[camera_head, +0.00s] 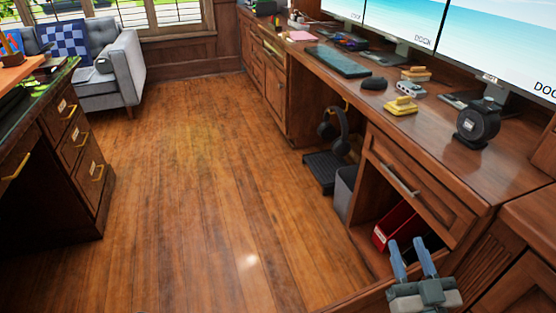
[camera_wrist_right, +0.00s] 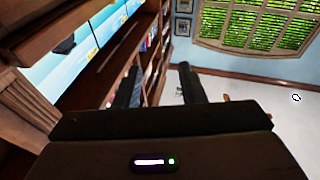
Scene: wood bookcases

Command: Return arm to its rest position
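My right gripper (camera_head: 413,260) shows at the bottom right of the head view, in front of the wooden desk's open shelf. Its two blue-grey fingers stand apart with nothing between them. In the right wrist view the same gripper (camera_wrist_right: 158,87) has its two dark fingers apart and empty, with bookcase shelves and a pale floor beyond. My left gripper is not in the head view.
A long wooden desk (camera_head: 440,134) runs along the right, bearing monitors, a black round device (camera_head: 478,122) and a keyboard (camera_head: 338,61). Red binders (camera_head: 394,226) sit in its shelf. A dark cabinet (camera_head: 60,170) stands left. The wooden floor (camera_head: 200,180) between is clear.

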